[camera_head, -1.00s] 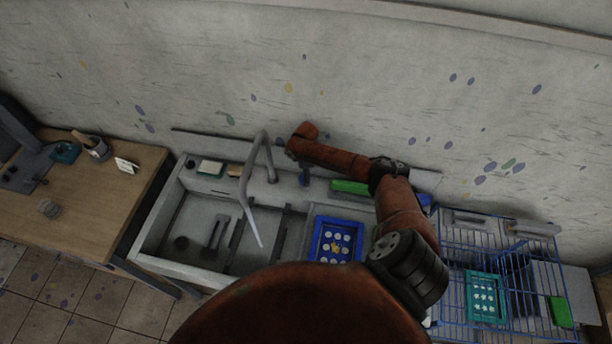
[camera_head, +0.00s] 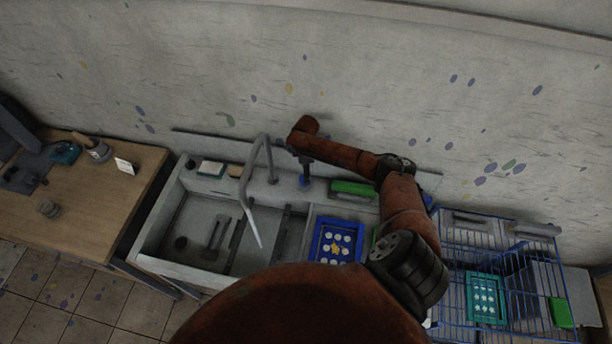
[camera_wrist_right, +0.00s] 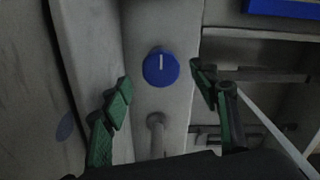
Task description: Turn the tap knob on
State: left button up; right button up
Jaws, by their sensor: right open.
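The tap knob (camera_wrist_right: 160,67) is a round blue dial with a white mark, set on the sink's pale ledge. The mark points toward the top of the right wrist view. In the head view the knob (camera_head: 303,183) shows as a small blue spot right of the tap's spout (camera_head: 262,165). My right gripper (camera_wrist_right: 161,88) is open, its green-padded fingers on either side of the knob in the picture. I see no contact with the knob. In the head view this gripper (camera_head: 303,163) is small and dark above the knob. My left gripper is out of view.
The tap's base (camera_wrist_right: 157,125) stands close to the knob. The sink basin (camera_head: 190,222) lies in front. A blue tray (camera_head: 318,250) with white discs is right of the basin, a green block (camera_head: 353,188) on the ledge, and a blue wire rack (camera_head: 450,285) farther right.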

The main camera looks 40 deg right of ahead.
notch_tip(320, 180, up, 9)
jog(key=shift+f, duration=0.2)
dwell(0.6)
